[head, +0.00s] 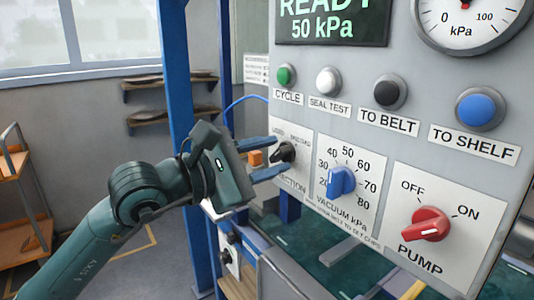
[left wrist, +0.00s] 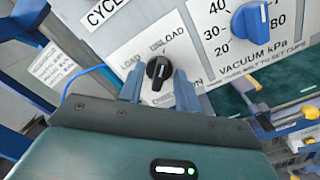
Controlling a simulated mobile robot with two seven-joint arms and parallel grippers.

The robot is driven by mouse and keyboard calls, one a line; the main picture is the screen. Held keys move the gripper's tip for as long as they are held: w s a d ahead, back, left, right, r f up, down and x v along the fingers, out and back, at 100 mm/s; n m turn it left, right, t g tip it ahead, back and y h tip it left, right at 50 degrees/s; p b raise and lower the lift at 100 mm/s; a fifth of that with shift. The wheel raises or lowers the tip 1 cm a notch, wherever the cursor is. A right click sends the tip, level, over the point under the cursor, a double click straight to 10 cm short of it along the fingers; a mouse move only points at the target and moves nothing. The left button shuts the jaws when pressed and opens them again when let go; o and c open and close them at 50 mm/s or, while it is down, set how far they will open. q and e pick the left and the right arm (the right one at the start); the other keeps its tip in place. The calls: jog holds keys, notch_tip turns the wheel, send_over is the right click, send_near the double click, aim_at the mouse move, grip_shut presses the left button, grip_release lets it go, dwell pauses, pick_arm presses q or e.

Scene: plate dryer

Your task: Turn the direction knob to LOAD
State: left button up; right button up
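The black direction knob (head: 283,152) is at the lower left of the grey control panel, on a white plate with LOAD at upper left and UNLOAD at upper right. In the left wrist view the knob (left wrist: 158,70) has a white pointer line that appears to lean up and right, towards UNLOAD. My left gripper (head: 279,155) is at the plate with its blue fingers apart, one on each side of the knob. The left wrist view shows gaps between the fingers (left wrist: 158,78) and the knob; contact is not visible. My right gripper is not in view.
The blue vacuum knob (head: 341,182) and red pump knob (head: 430,224) sit to the right. A row of buttons, including the green CYCLE button (head: 286,76), is above. A blue post (head: 174,70) stands behind my left arm.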

pick_arm(q)
grip_shut()
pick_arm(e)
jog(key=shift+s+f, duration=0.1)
